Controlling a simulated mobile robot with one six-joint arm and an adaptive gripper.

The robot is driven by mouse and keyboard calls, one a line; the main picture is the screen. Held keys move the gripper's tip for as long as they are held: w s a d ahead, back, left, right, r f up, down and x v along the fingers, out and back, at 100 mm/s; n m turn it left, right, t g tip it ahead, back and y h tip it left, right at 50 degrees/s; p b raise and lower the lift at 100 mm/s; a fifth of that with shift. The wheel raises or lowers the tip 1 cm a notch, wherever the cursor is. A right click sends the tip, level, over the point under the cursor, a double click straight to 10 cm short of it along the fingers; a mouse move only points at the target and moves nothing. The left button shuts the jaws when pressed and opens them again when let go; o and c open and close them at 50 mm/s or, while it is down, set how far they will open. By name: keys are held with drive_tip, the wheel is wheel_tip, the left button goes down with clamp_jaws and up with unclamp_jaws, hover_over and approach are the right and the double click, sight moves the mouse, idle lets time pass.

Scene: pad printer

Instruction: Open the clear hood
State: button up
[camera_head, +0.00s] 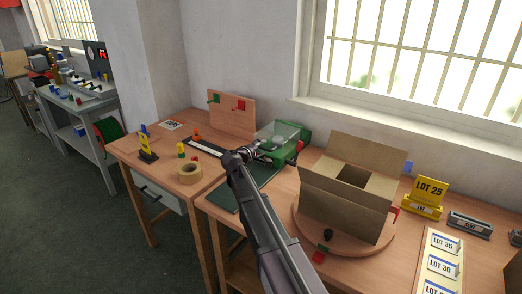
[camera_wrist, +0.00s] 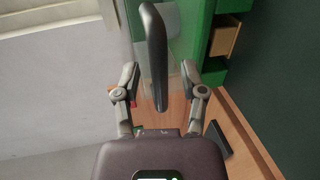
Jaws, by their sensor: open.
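The green pad printer (camera_head: 291,146) stands on the bench near the wall, and its clear hood (camera_head: 278,132) appears lowered over it. In the wrist view the translucent hood (camera_wrist: 178,48) shows beyond my fingers, with green printer parts (camera_wrist: 200,30) to its right. A dark curved bar, seemingly the hood's handle (camera_wrist: 155,50), stands between my two fingers, with a gap on each side. My gripper (camera_wrist: 160,70) is open, holding nothing. In the head view my gripper (camera_head: 241,156) is just left of the printer, and its fingers are hard to make out there.
An open cardboard box (camera_head: 340,205) sits on a round wooden turntable (camera_head: 312,236) right of the printer. A dark green mat (camera_head: 222,197) lies in front. A tape roll (camera_head: 189,172) and small coloured parts are at left. A pegged wooden board (camera_head: 232,117) stands behind.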

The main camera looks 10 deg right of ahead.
drive_tip(key=shift+c, duration=0.2)
clamp_jaws()
drive_tip(key=shift+d+r, duration=0.15)
